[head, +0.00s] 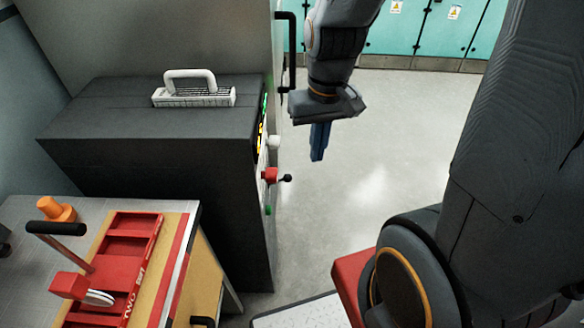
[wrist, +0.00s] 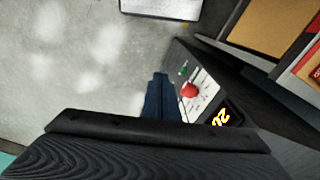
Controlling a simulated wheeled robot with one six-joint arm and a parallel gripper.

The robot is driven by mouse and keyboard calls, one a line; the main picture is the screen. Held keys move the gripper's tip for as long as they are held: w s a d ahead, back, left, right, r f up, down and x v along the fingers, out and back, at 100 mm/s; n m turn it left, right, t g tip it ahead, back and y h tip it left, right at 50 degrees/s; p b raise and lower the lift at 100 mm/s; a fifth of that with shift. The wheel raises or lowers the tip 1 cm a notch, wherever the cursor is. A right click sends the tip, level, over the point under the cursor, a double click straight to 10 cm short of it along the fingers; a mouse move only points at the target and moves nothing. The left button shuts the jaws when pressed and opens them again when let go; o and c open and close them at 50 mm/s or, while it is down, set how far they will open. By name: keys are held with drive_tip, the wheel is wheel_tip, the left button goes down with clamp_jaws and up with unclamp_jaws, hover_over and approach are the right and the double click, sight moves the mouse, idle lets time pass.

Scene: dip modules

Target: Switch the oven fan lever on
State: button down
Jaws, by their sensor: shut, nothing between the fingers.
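The dark grey oven (head: 150,140) stands at the left in the head view, with its control panel on its right face, seen edge-on. A red-based lever with a black ball end (head: 276,176) sticks out from the panel. A white knob (head: 273,142) is above it and a small green part (head: 268,210) below. In the wrist view a red round part (wrist: 189,90) and a green part (wrist: 184,70) show on the white panel. No label tells which is the fan lever. My gripper (head: 317,158) points down, shut and empty, right of the panel and apart from it; its blue fingers (wrist: 158,82) also show in the wrist view.
A glowing yellow display (wrist: 220,117) sits on the panel. A white-handled item (head: 195,94) lies on the oven top. A bench with a red tray (head: 147,240) and an orange knob (head: 55,209) is at the lower left. The floor (head: 400,140) right of the oven is clear.

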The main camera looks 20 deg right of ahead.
sight(289, 175)
drive_tip(key=w+d+f+m+y+b, duration=0.1)
drive_tip(key=w+d+f+y+b, duration=0.1)
drive_tip(key=w+f, duration=0.3)
drive_tip(key=w+d+f+m+g+y+b, duration=0.1)
drive_tip(key=w+f+b, duration=0.4)
drive_tip(key=w, duration=0.8)
drive_tip(key=shift+d+m+y, duration=0.4)
drive_tip(key=shift+d+y, duration=0.3)
drive_tip(key=shift+d, duration=0.35)
drive_tip(key=shift+s+f, duration=0.1)
drive_tip(key=shift+f, duration=0.05)
drive_tip(key=x, duration=0.4)
drive_tip(key=p+x, duration=0.1)
drive_tip(key=x, duration=0.9)
drive_tip(key=shift+s, duration=0.25)
